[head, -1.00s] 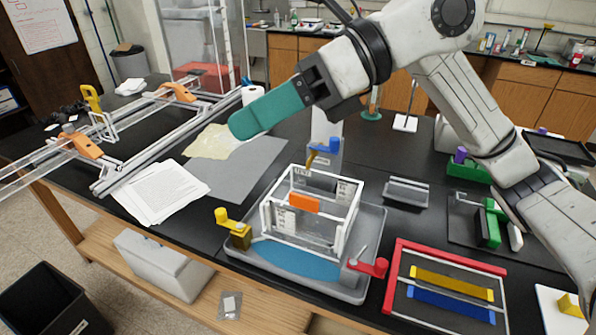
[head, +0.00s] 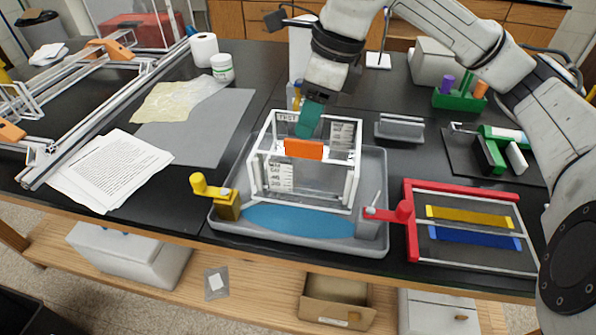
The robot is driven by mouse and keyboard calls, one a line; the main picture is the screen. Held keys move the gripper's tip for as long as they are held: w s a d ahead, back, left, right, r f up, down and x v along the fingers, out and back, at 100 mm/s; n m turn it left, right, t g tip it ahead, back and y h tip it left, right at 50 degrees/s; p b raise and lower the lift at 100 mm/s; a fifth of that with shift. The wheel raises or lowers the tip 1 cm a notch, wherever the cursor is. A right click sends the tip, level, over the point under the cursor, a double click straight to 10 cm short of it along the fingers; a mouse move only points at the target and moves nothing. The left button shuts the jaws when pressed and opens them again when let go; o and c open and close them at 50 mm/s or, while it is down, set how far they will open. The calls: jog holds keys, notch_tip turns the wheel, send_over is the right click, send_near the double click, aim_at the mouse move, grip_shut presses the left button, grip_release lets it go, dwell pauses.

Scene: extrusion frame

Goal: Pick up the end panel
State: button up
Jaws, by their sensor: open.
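A white extrusion frame (head: 353,188), box-shaped, stands upright in a grey tray (head: 228,208). An orange block (head: 304,149) sits at the middle of its front top edge, and printed white panels show on the frame, one at the front left (head: 279,175) and one at the back right (head: 342,134). I cannot tell which part is the end panel. My gripper (head: 308,124), with teal fingers, points down over the frame, just behind the orange block. It is open, though the gap between its fingers is hard to see. No held thing shows.
A yellow clamp (head: 228,203) and a red clamp (head: 405,211) flank the tray's front. A red-edged rack (head: 412,247) stands right of it. A grey rail piece (head: 399,130) lies behind right. Papers (head: 105,165) and a grey sheet (head: 207,140) lie left.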

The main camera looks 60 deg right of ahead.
aim_at(305, 141)
jog(key=x, duration=0.3)
jog(key=shift+w, duration=0.1)
jog(key=shift+s+d+p+x, duration=0.15)
jog(key=shift+p+x, duration=0.1)
jog(key=shift+x, duration=0.6)
jog(key=shift+s+p+x, duration=0.1)
jog(key=shift+p+x, duration=0.2)
jog(key=shift+x, duration=0.6)
jog(key=shift+s+d+p+x, duration=0.15)
jog(key=shift+p+x, duration=0.1)
jog(key=shift+x, duration=0.6)
jog(key=shift+a+f, duration=0.15)
grip_shut()
